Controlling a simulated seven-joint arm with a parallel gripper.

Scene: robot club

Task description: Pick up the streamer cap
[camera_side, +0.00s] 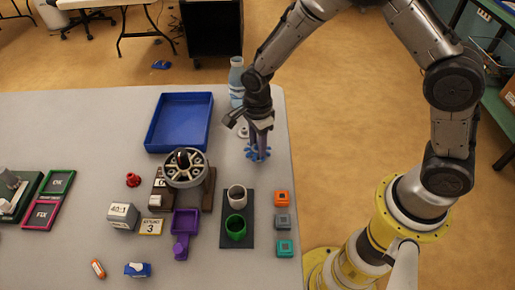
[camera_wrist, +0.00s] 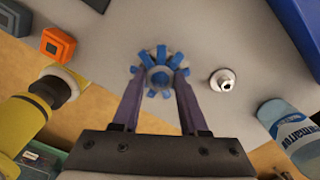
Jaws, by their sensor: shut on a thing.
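The streamer cap (camera_side: 257,155), a small round piece with blue arms sticking out all around, is at the right part of the grey table. It also shows in the wrist view (camera_wrist: 158,77), between the tips of my purple fingers. My gripper (camera_side: 260,143) points down from above and is shut on the streamer cap. The fingers hide part of its near side. I cannot tell whether it touches the table or hangs just above it.
A small silver-white fitting (camera_wrist: 222,80) and a blue-labelled bottle (camera_side: 236,80) stand close by. A blue tray (camera_side: 180,148) is to the left. A wheel on a stand (camera_side: 186,166), a dark mat (camera_side: 251,241) with two cups, and orange, grey and teal blocks (camera_side: 282,199) are nearer.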

